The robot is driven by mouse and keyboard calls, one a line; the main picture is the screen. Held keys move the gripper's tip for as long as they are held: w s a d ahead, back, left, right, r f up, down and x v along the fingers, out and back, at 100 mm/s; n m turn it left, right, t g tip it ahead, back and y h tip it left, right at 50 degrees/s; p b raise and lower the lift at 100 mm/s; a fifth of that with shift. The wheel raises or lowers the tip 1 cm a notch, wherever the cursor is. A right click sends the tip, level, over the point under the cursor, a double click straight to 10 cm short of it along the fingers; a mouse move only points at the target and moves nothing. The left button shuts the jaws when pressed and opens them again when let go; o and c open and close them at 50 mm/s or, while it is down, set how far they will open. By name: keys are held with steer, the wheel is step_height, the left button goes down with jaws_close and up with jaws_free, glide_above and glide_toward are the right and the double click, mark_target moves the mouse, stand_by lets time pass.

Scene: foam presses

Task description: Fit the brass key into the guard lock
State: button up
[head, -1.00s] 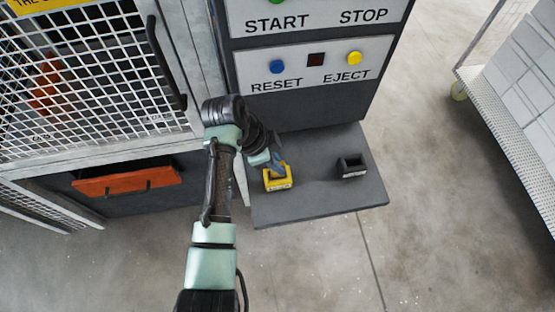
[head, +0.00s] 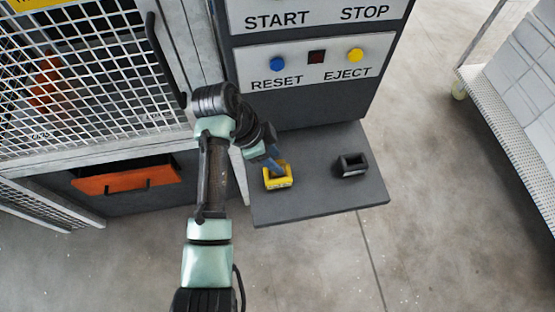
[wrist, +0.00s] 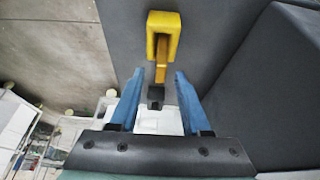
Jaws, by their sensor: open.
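A yellow open-topped holder (head: 278,182) stands on the grey shelf, and shows at the top of the wrist view (wrist: 164,22). A darker gold piece (wrist: 161,66) shows at its lower side there; it may be the brass key, but I cannot tell for sure. My gripper (head: 272,163) is just above the yellow holder. In the wrist view its blue fingers (wrist: 159,76) are apart, with nothing held between the tips. A black open-topped holder (head: 350,166) stands to the right on the shelf. Which holder is the guard lock is not clear.
The grey shelf (head: 318,200) is bare between and around the holders. Behind it rises a panel (head: 316,62) with buttons. A mesh guard door with a black handle (head: 165,60) is at left, above an orange drawer (head: 126,178). A cart (head: 500,120) stands at right.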

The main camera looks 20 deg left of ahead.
steer(key=v, duration=0.9)
steer(key=shift+a+r+p, duration=0.15)
steer(key=shift+r+p, duration=0.2)
steer(key=shift+p, duration=0.05)
steer(key=shift+s, duration=0.1)
steer(key=w+d+r+n+t+y, duration=0.2)
steer(key=w+d+r+n+t, duration=0.4)
steer(key=w+d+r, duration=0.4)
steer(key=w+d+r+n+t+y, duration=0.15)
steer(key=d+r+t, duration=0.35)
steer(key=r, duration=0.5)
steer(key=s+d+r+n+t, duration=0.1)
steer(key=s+r+t, duration=0.3)
steer(key=r, duration=0.6)
steer(key=s+d+r+n+t+b, duration=0.1)
steer(key=s+r+t, duration=0.4)
steer(key=r, duration=0.6)
steer(key=s+d+r+n+t+b, duration=0.1)
steer(key=s+r+t, duration=0.4)
steer(key=r, duration=0.5)
steer(key=shift+r+n, duration=0.15)
steer(key=shift+n, duration=0.2)
